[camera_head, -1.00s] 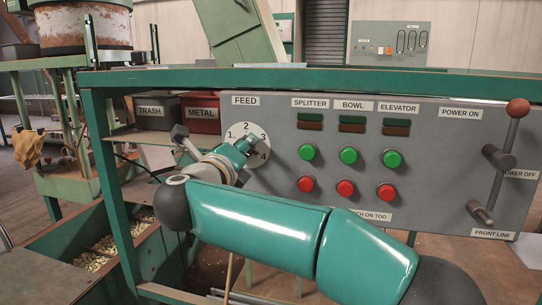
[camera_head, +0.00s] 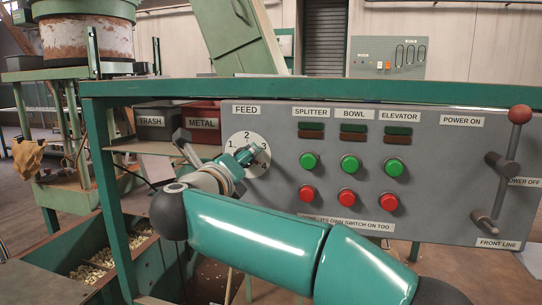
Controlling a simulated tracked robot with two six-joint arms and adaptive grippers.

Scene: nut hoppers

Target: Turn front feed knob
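The white feed dial (camera_head: 235,141) is on the left of the grey control panel under the FEED label, with the numbers 1 to 4 around it. My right arm comes in from the lower right, and its gripper (camera_head: 259,152) is at the dial's right side, between the numbers 3 and 4. The gripper hides the knob at the dial's middle, so I cannot tell whether the fingers touch or hold it. Finger opening is too small and covered to tell. My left gripper is out of view.
The grey panel (camera_head: 440,160) has green and red buttons in rows and a red-tipped power lever (camera_head: 519,111) at right. A green frame bar (camera_head: 330,91) runs above it. Trash (camera_head: 152,122) and metal (camera_head: 203,122) bins stand left of the dial.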

